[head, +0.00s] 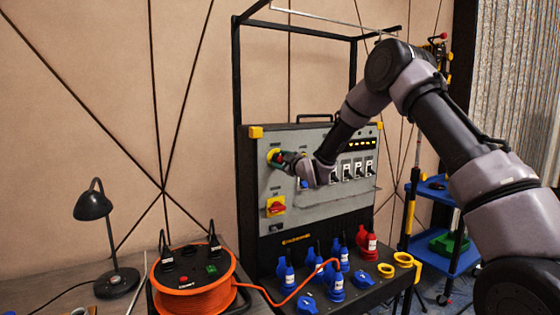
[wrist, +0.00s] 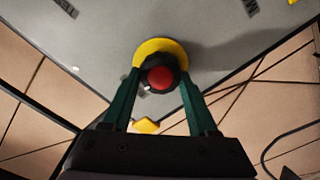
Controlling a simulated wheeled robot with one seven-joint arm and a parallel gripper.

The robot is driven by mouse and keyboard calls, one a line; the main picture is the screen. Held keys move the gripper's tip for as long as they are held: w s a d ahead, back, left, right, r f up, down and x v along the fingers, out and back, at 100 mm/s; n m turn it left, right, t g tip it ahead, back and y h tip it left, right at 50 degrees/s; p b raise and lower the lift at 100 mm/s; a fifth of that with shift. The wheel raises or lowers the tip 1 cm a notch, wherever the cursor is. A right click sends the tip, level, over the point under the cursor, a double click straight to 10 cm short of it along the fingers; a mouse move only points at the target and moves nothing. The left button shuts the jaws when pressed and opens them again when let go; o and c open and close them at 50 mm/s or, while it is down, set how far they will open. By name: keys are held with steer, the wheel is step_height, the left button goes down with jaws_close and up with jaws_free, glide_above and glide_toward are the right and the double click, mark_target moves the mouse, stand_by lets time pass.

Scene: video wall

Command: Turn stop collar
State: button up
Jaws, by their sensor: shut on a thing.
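The stop collar (wrist: 160,60) is a black ribbed ring around a red button (wrist: 160,78), on a round yellow plate (wrist: 150,45) fixed to a grey panel. My gripper (wrist: 161,80) has its two green fingers on either side of the collar and is shut on it. In the head view my gripper (head: 283,158) reaches the upper left of the grey panel (head: 320,213), and the yellow plate (head: 271,154) shows just left of it. My fingers hide most of the collar and button there.
A red and yellow rotary switch (head: 276,206) sits below the collar. Several black switches (head: 359,168) lie right of my wrist. Blue and red plugs stand on the shelf in front, beside an orange cable reel (head: 195,297). A black lamp (head: 93,205) stands at left.

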steer(key=shift+w+d+m, duration=0.1)
steer(key=shift+d+m, duration=0.05)
steer(key=shift+m, duration=3.75)
steer(key=o, duration=1.4)
